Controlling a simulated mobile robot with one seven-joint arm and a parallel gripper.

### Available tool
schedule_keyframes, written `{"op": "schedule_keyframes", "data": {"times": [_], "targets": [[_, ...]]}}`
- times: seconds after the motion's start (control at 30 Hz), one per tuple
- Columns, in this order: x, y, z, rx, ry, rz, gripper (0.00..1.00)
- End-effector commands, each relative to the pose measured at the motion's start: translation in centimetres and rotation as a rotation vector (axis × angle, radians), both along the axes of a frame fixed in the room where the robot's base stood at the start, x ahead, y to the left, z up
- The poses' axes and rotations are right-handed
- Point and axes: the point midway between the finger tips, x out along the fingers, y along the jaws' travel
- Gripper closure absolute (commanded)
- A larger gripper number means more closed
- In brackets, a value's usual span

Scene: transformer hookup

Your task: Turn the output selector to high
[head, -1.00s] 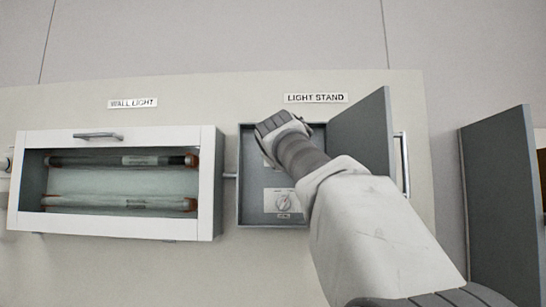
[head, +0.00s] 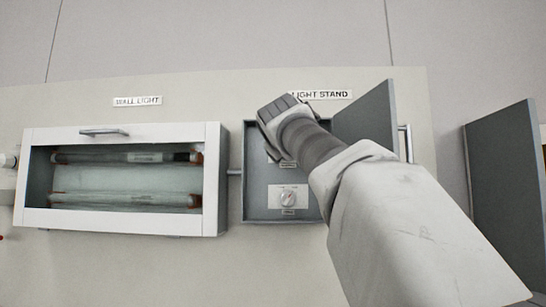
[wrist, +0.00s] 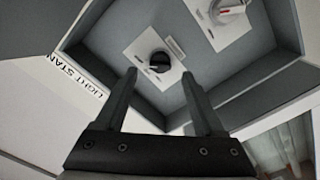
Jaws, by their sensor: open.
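The grey open box under the "LIGHT STAND" label holds two knobs. A white knob (head: 288,198) with a red mark sits on a plate low in the box; it also shows at the top of the wrist view (wrist: 229,10). A black knob (wrist: 160,62) sits on another white plate; my arm hides it in the head view. The plate labels are too small to read, so I cannot tell which is the output selector. My gripper (wrist: 159,76) is open and empty, its fingertips apart on either side of the black knob's lower edge in the picture. Contact is unclear.
The box's grey door (head: 366,120) stands open at its right, close to my arm. Another open grey door (head: 500,195) is farther right. A white wall light case (head: 120,222) with two tubes is at left. The box's side walls (wrist: 260,85) surround the knobs.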

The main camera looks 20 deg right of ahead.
Motion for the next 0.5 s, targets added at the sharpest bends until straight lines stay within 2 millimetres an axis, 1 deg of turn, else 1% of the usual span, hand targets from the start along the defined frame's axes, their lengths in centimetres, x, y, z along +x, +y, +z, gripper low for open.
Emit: {"op": "schedule_keyframes", "data": {"times": [0.03,0.3,0.4,0.5], "targets": [[-1.3,0.6,-0.4,0.001,-0.003,0.003,0.29],[-7.4,3.1,-0.3,0.000,-0.003,0.003,0.29],[-9.3,3.9,-0.2,0.001,-0.003,0.002,0.29],[-10.8,4.5,-0.2,0.000,-0.002,0.001,0.29]]}}
